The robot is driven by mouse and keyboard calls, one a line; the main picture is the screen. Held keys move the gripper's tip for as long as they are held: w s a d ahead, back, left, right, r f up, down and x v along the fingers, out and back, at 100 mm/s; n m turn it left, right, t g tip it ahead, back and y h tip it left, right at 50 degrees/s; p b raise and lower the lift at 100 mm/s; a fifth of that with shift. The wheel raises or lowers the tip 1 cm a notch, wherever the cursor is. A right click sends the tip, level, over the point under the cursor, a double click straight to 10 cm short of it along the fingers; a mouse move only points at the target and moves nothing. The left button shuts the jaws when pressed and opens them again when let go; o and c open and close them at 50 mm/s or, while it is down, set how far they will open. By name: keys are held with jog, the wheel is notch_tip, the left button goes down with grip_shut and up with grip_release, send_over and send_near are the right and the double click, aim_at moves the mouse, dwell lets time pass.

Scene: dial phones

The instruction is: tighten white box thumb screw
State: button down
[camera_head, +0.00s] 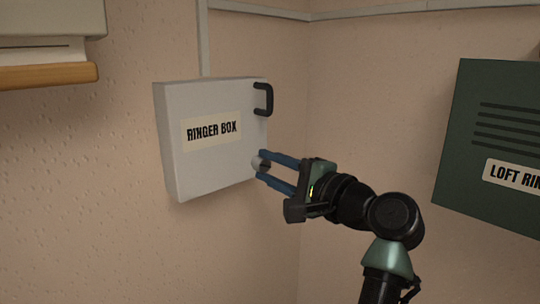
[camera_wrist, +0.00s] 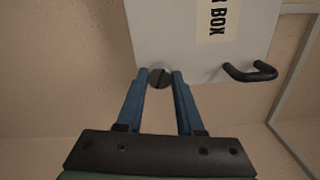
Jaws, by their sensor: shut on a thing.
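The white box (camera_head: 205,165), labelled "RINGER BOX", hangs on the wall left of centre in the head view, with its door flush as far as I can see. Its front also shows at the top of the wrist view (camera_wrist: 165,35). The thumb screw (camera_wrist: 159,78) is a round dark knob with a slot across it, near the box's edge. In the head view the screw (camera_head: 260,164) sits at the lower right of the door. My gripper (camera_head: 264,165) has its blue fingers on either side of the screw and is shut on it; the fingertips (camera_wrist: 160,74) flank it in the wrist view.
A black handle (camera_head: 264,99) sticks out at the box's upper right, above my fingers. A green vented box (camera_head: 490,150) hangs on the right wall. A wooden-edged shelf or unit (camera_head: 50,75) is at upper left. Conduit (camera_head: 204,40) runs above the box.

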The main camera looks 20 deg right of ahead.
jog(key=m+p, duration=0.2)
jog(key=m, duration=0.3)
jog(key=shift+m, duration=0.4)
jog(key=m, duration=0.6)
jog(key=shift+f, duration=0.1)
jog(key=shift+m, duration=0.3)
jog(key=c, duration=0.5)
grip_release()
jog(key=shift+c, duration=0.2)
jog(key=shift+s, duration=0.1)
jog(key=b+v, duration=0.6)
jog(key=v, duration=0.6)
jog(key=shift+s, duration=0.4)
